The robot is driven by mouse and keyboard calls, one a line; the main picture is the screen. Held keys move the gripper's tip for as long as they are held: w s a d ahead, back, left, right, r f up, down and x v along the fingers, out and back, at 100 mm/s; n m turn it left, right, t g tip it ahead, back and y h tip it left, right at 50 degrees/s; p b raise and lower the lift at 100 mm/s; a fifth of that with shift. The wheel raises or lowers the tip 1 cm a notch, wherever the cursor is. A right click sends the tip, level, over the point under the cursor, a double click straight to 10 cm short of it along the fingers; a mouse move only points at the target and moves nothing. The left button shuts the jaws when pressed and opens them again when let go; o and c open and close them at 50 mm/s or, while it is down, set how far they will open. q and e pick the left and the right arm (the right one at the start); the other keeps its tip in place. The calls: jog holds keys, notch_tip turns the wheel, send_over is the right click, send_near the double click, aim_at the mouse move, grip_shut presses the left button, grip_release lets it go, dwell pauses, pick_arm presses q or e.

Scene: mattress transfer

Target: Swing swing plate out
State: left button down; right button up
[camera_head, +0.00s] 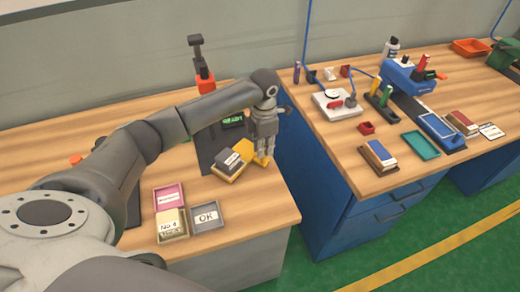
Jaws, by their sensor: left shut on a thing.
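My left arm reaches in from the left over the left wooden bench. Its gripper (262,160) points down at the bench's right side and is shut at the right end of a yellow plate (245,151), which I take to be the swing plate. A grey block with a white label (231,160) lies on or against this plate, and the two sit at an angle beside a dark fixture (212,146). The exact grip is too small to see clearly. My right gripper is not in view.
Small trays stand at the left bench's front: pink (168,196), yellow "No.4" (172,224) and grey "OK" (205,216). A red-and-black upright device (203,75) stands behind my arm. A blue cabinet bench (345,170) with tools and trays stands to the right.

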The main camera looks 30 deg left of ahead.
pick_arm(q)
jog(key=shift+w+d+n+b, duration=0.2)
jog(key=shift+w+n+b, duration=0.45)
jog(key=shift+n, duration=0.5)
jog(key=shift+w+d+n+b, duration=0.2)
jog(key=shift+w+n+b, duration=0.25)
jog(key=shift+w+n, duration=0.55)
jog(key=shift+w+a+n+b, duration=0.1)
jog(key=shift+w+n+b, duration=0.35)
jog(key=shift+w+n, duration=0.55)
jog(key=shift+w+a+n+b, duration=0.1)
jog(key=shift+w+n+b, duration=0.35)
jog(key=shift+n, duration=0.9)
jog(key=shift+w+r, duration=0.1)
